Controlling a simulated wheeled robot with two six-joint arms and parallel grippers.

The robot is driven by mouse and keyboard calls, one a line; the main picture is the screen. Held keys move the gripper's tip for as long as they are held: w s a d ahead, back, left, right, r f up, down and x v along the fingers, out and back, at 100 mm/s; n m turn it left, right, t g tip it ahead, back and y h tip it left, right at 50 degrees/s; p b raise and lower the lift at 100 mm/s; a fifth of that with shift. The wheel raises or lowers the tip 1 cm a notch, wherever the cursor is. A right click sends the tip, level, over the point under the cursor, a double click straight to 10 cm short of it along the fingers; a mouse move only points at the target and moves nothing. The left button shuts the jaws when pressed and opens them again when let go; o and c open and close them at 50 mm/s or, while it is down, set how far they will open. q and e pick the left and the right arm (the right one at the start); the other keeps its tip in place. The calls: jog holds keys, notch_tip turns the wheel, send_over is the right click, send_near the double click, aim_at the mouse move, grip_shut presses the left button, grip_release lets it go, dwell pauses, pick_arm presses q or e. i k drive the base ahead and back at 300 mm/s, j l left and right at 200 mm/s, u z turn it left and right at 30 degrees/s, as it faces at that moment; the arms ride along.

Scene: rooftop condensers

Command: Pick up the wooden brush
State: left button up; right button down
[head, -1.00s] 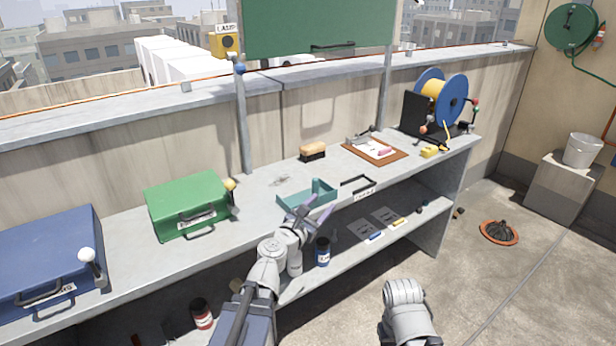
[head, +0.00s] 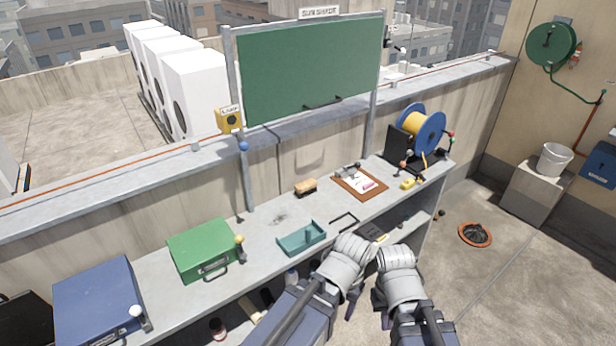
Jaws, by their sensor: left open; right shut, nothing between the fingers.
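The wooden brush (head: 306,186), a tan block with dark bristles underneath, rests on the grey workbench (head: 262,236) towards its back edge, beside the wooden clipboard. Nothing touches it. My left gripper (head: 352,306) is low in front of the bench, right of and nearer than the brush; its wrist hides most of it, and only parts of the fingers show. It is open and apart from the brush. My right gripper (head: 380,306) is beside it, over the floor in front of the bench, shut and empty, with its fingers mostly hidden behind its wrist.
A teal tray (head: 302,240) and a black-framed item (head: 344,221) lie between my grippers and the brush. A clipboard (head: 360,184) is right of the brush. A green case (head: 202,248) and blue case (head: 98,303) stand left. A lower shelf runs under the bench.

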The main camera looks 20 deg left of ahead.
aim_at(303, 187)
jog(key=i+l+u, duration=0.2)
jog(key=i, duration=0.35)
jog(key=i+l+u, duration=0.2)
jog(key=i, duration=0.3)
jog(key=i+l+u, duration=0.2)
jog(key=i+l, duration=0.15)
jog(key=i, duration=0.15)
